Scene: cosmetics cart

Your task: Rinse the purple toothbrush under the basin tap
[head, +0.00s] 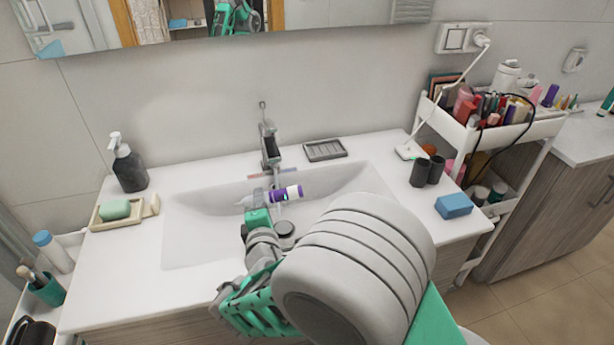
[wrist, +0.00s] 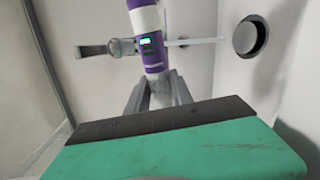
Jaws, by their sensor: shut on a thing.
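The purple and white toothbrush (head: 287,193) lies roughly level over the basin (head: 190,235), below the tap (head: 269,150). My gripper (head: 262,198) is shut on it, at its lower purple end in the wrist view. The toothbrush (wrist: 147,35) shows a small lit green display there, and its upper end runs out of the frame. The tap (wrist: 97,48) is beside it in the wrist view. A thin pale line like a water stream runs from the tap side past the toothbrush towards the drain (wrist: 250,37). I cannot make out the bristles.
A soap dish with green soap (head: 115,209) and a dark pump bottle (head: 129,168) stand left of the basin. A grey dish (head: 325,150), dark cups (head: 420,173) and a blue block (head: 453,206) are on the right. A loaded cart (head: 490,130) stands further right.

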